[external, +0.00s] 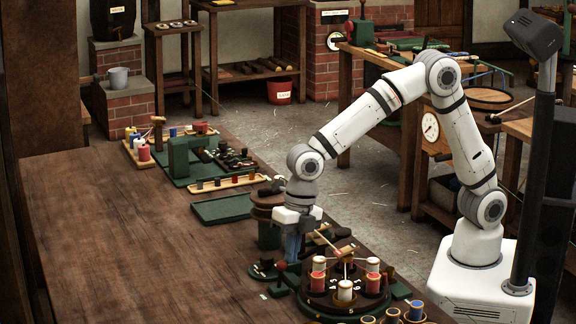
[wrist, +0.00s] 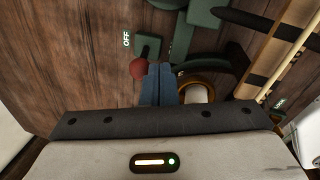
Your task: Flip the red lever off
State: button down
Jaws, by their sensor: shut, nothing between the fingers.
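The red lever's round knob (wrist: 139,69) shows in the wrist view just left of my fingertips, close to or touching them; I cannot tell which. Its green base (wrist: 148,46) lies just beyond, with a white OFF label (wrist: 126,40) on the wood to its left. In the external view the red knob (external: 281,266) stands at the lower left of my gripper (external: 291,258). My gripper points down with its blue fingers shut together and empty. They also show in the wrist view (wrist: 160,68). The lever's stem is mostly hidden.
A round dark carousel (external: 345,298) with red and white spools stands right of the gripper. A black-knobbed piece (external: 265,267) sits to the left. The left tabletop (external: 120,230) is bare.

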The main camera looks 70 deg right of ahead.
jog(key=h+p, duration=0.1)
jog(key=p, duration=0.1)
jog(key=w+a+r+g+p, duration=0.1)
jog(key=p, duration=0.1)
jog(key=shift+w+a+r+g+h+p, duration=0.2)
jog(key=shift+r+g+h+p, duration=0.1)
jog(key=shift+h, duration=0.1)
jog(key=p, duration=0.1)
jog(key=w+a+g+h+p, duration=0.1)
jog(key=shift+f+p, duration=0.25)
jog(key=shift+p, duration=0.05)
jog(key=shift+w+a+f, duration=0.1)
jog(key=shift+w+a, duration=0.15)
jog(key=shift+a, duration=0.1)
jog(key=shift+w+p, duration=0.1)
jog(key=shift+p, duration=0.25)
notch_tip(320, 180, up, 10)
jog(key=w+a+p, duration=0.1)
jog(key=w+p, duration=0.1)
jog(key=p, duration=0.5)
jog(key=shift+f, duration=0.2)
